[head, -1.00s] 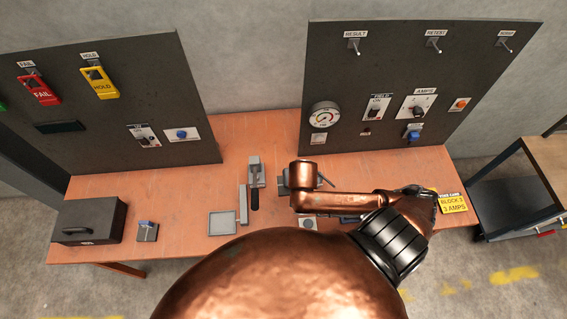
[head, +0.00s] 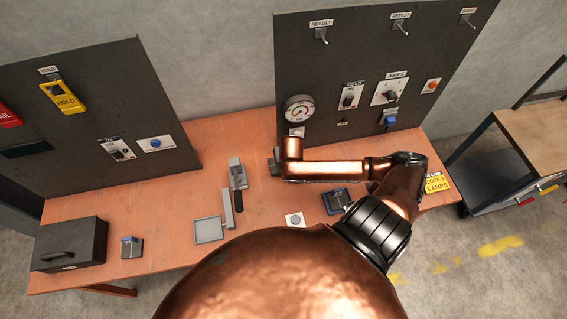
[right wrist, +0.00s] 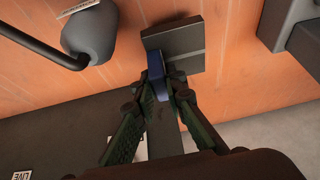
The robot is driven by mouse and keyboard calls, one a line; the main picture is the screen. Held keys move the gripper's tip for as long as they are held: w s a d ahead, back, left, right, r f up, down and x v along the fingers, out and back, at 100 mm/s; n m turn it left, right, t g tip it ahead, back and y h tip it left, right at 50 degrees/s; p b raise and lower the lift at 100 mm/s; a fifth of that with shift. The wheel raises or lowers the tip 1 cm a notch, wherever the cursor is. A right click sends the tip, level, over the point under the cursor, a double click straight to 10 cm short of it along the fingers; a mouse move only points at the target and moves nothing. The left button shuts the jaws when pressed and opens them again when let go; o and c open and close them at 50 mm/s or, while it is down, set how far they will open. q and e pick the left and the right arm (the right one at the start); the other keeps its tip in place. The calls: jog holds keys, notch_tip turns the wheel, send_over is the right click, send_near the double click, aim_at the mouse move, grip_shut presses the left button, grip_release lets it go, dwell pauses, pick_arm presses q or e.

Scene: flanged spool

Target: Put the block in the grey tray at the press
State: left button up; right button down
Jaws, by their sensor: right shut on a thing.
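My right gripper (right wrist: 163,88) is shut on the block, whose blue upper part (right wrist: 156,72) shows between the fingertips in the right wrist view. A flat grey slab (right wrist: 175,42) lies just beyond the fingertips; I cannot tell whether it belongs to the block or lies under it. In the head view my right arm hides the gripper and the block. The grey tray (head: 208,229) is on the bench, left of the arm, and looks empty. A dark rounded body with a lever (right wrist: 90,36) stands near the gripper. My left gripper is not in view.
A toggle clamp (head: 237,175) stands behind the tray. A black box (head: 70,244) and a small blue-topped piece (head: 131,247) are at the left. A dark blue fixture (head: 337,201) and a white pad (head: 295,220) are right of the tray. Two panels stand behind.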

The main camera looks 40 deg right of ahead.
jog(key=shift+w+d+f, duration=0.1)
jog(key=shift+f, duration=1.45)
jog(key=shift+f, duration=0.15)
jog(key=c, duration=2)
grip_release()
jog(key=shift+o, duration=0.2)
